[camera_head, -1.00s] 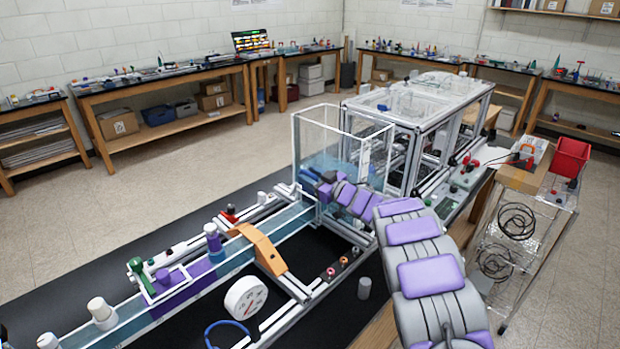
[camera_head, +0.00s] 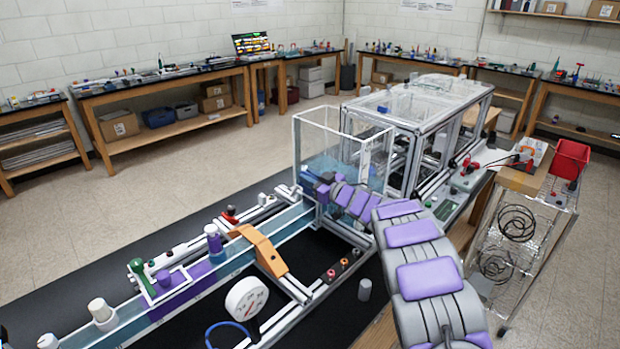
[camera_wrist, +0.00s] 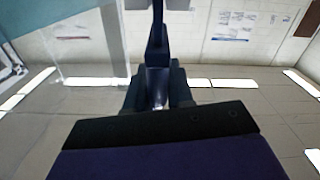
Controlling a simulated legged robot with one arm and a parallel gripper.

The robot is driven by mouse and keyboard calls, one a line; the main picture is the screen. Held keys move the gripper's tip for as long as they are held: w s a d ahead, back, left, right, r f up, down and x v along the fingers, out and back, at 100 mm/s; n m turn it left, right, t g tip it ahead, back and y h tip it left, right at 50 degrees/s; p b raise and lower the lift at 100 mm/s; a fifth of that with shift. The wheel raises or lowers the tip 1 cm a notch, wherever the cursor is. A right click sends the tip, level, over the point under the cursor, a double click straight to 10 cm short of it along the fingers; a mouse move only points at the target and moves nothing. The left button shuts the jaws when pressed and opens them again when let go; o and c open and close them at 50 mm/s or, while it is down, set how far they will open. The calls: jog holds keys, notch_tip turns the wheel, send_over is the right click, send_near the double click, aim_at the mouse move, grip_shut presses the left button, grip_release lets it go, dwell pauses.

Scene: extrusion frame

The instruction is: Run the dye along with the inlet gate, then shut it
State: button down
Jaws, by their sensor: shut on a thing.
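The long clear water channel (camera_head: 290,228) runs from lower left to the clear tank (camera_head: 332,135). Purple dye (camera_head: 200,272) colours the water near the purple-capped bottle (camera_head: 213,240). My arm reaches over to the channel's tank end, where my gripper (camera_head: 322,190) is small and partly hidden by my own arm. In the wrist view my gripper (camera_wrist: 157,90) is shut on a slim dark upright piece (camera_wrist: 158,45), apparently the inlet gate's handle. The gate's plate is hidden, so its opening cannot be judged.
An orange bridge (camera_head: 262,248) crosses the channel. A white round dial (camera_head: 246,298) and a blue hose loop (camera_head: 228,330) stand at the front. A wire rack with a red bin (camera_head: 571,158) is at the right. The floor at left is open.

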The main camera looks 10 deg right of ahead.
jog(key=shift+d+r, duration=0.1)
jog(key=shift+f+p, duration=0.6)
jog(key=shift+f, duration=0.7)
jog(key=c, duration=1.5)
grip_release()
jog(key=o, duration=0.4)
jog(key=shift+w+d+f, duration=0.1)
jog(key=shift+w+f, duration=0.05)
jog(key=shift+c, duration=0.2)
jog(key=shift+o, duration=0.2)
jog(key=shift+s+d, duration=0.15)
jog(key=shift+s, duration=0.15)
jog(key=p+v, duration=0.3)
jog(key=v, duration=1.4)
